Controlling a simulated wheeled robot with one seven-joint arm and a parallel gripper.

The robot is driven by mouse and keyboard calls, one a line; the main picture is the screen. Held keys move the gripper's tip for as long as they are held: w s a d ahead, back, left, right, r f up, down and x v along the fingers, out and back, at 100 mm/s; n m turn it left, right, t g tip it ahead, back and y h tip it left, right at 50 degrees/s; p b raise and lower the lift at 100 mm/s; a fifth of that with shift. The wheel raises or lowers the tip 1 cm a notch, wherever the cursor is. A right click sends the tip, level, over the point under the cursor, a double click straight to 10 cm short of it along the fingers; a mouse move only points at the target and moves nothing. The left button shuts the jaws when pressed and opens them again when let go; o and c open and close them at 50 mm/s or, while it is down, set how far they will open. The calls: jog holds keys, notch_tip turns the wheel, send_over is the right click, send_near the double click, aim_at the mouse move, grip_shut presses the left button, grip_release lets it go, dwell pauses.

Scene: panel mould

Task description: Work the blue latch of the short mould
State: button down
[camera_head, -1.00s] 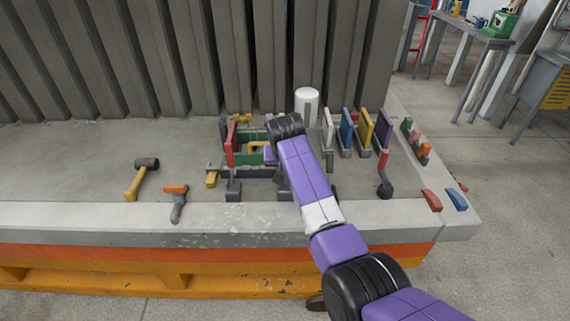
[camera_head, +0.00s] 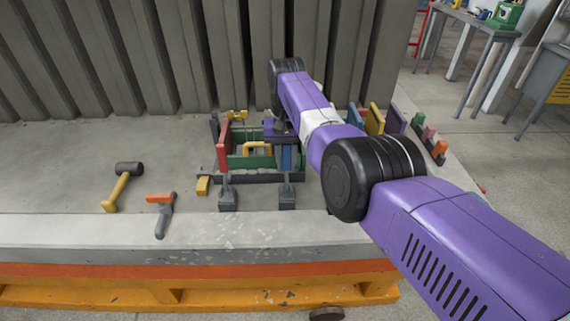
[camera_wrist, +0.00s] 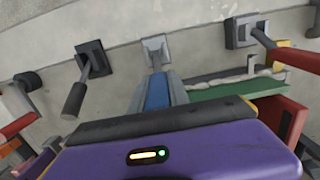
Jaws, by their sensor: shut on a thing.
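The short mould stands on the concrete slab, with green side walls (camera_head: 250,161) and a red end (camera_head: 223,143). Its blue latch (camera_head: 287,158) rises at the front right above a grey foot (camera_head: 287,194). In the wrist view the blue latch handle (camera_wrist: 157,92) runs from its pale grey foot (camera_wrist: 155,46) toward my gripper. My gripper (camera_wrist: 158,95) is shut on this handle, with grey fingers along its sides. The finger roots are hidden behind the dark edge of my purple gripper body. In the head view my gripper and wrist partly cover the mould's right end.
A second grey latch (camera_head: 228,195) stands at the mould's front left. A mallet (camera_head: 120,188) and an orange-headed tool (camera_head: 162,210) lie to the left. Coloured panels, including a yellow one (camera_head: 375,118), stand at right, partly behind my arm. Ribbed wall panels rise behind. Slab between mallet and wall is clear.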

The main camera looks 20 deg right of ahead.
jog(key=shift+f, duration=0.15)
dwell(0.3)
jog(key=c, duration=1.2)
grip_release()
jog(key=shift+w, duration=0.1)
jog(key=shift+c, duration=0.2)
notch_tip(320, 180, up, 8)
jog(key=b, duration=0.1)
jog(key=shift+w+d, duration=0.15)
jog(key=shift+w, duration=0.2)
jog(key=shift+f, duration=0.1)
